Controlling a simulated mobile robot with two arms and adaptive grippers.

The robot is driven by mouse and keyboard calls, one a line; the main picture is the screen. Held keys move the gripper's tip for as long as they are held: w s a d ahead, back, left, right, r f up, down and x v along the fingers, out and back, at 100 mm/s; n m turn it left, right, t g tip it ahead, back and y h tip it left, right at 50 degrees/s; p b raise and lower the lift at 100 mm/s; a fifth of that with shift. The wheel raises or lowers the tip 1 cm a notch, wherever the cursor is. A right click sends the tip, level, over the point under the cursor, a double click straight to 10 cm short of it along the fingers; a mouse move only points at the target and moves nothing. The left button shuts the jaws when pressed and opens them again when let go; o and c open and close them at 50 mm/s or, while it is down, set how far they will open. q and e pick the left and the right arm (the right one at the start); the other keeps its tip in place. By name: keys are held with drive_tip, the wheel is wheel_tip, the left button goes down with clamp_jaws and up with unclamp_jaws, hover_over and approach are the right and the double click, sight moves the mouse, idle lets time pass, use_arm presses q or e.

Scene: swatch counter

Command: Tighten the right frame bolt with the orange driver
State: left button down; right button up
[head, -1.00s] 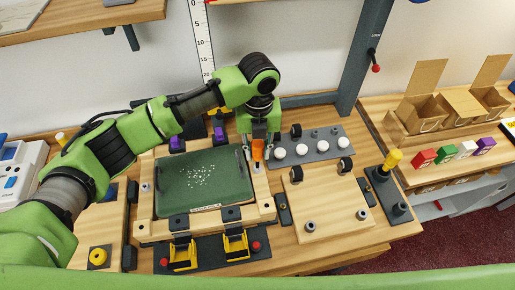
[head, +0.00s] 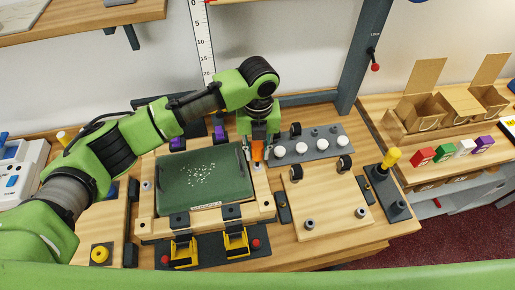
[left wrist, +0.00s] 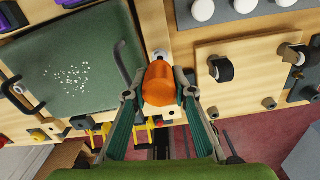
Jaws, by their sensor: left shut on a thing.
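My left gripper (head: 257,146) is shut on the orange driver (head: 258,154) and holds it over the right side of the wooden frame (head: 265,206). In the left wrist view, the orange driver's rounded handle (left wrist: 161,84) sits between the two fingers. A pale bolt head (left wrist: 160,54) shows just beyond the handle, at the frame's right edge. The driver's tip is hidden, so I cannot tell whether it touches the bolt. Another bolt (head: 146,186) sits on the frame's left side. My right gripper is not in view.
A green panel (head: 240,190) with white specks lies in the frame. Yellow clamps (head: 236,243) stand in front. To the right are a grey strip with white knobs (head: 279,151), a wooden plate (head: 325,212) with black rollers, and a yellow-handled lever (head: 391,159).

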use_arm(q)
drive_tip(key=shift+f, duration=0.25)
idle(0.4)
drive_tip(key=shift+p, duration=0.3)
idle(0.5)
drive_tip(key=m, duration=0.4)
drive_tip(key=shift+a+m, duration=0.1)
drive_tip(key=shift+m, duration=0.3)
drive_tip(key=m, duration=0.5)
drive_tip(key=shift+m, duration=0.3)
drive_tip(key=shift+w, duration=0.1)
